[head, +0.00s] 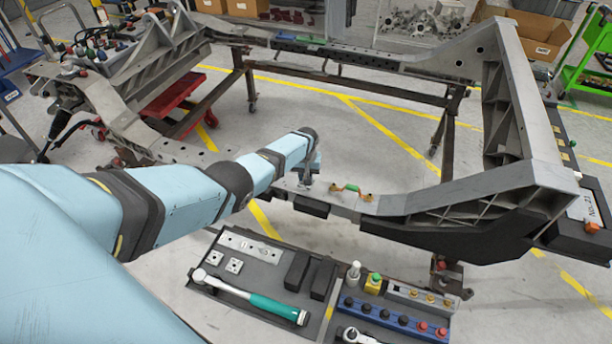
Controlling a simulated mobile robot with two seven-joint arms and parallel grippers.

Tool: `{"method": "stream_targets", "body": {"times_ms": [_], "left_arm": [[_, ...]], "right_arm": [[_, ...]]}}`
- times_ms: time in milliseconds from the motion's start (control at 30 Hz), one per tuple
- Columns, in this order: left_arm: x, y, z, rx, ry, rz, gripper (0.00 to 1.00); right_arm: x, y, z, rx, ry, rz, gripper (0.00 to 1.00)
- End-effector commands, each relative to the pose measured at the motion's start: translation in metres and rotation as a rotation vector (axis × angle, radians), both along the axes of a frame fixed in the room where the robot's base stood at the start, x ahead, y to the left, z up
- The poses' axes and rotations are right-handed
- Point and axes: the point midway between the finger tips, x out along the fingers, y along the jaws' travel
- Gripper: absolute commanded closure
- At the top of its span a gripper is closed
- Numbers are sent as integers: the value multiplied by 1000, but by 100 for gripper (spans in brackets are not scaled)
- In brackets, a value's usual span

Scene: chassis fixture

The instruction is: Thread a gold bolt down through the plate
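Gold bolts (430,298) stand in a row in a grey holder at the right of the tool tray. A silver plate with holes (250,246) lies at the tray's back left, with two small square plates (234,265) near it. The near chassis rail (330,198) runs behind the tray; I cannot tell which plate is the task's. My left arm reaches in from the left, and its gripper (307,184) points down at the rail's left part. Its fingers are too small and partly hidden to tell their opening or any contact. My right gripper is out of view.
A green piece with orange ends (350,189) sits on the rail, right of my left gripper. The tray holds a teal-handled torque wrench (250,297), black blocks (297,269) and a blue socket rack (388,317). The tall chassis bracket (520,130) rises at right.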

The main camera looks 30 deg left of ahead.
Motion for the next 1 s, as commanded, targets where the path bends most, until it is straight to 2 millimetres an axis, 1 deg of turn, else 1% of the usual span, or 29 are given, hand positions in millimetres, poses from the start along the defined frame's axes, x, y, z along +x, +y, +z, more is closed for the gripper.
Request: {"method": "stream_targets", "body": {"times_ms": [100,500,600,833,1000], "left_arm": [[0,1,-2,2,0,-186,100],[0,1,-5,2,1,-842,100],[0,1,-4,1,0,-863,100],[0,2,-4,2,1,-1074,100],[0,2,-4,1,2,-1091,100]], "right_arm": [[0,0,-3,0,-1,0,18],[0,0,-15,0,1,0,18],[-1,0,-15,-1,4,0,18],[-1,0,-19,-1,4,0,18],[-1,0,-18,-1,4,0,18]]}}
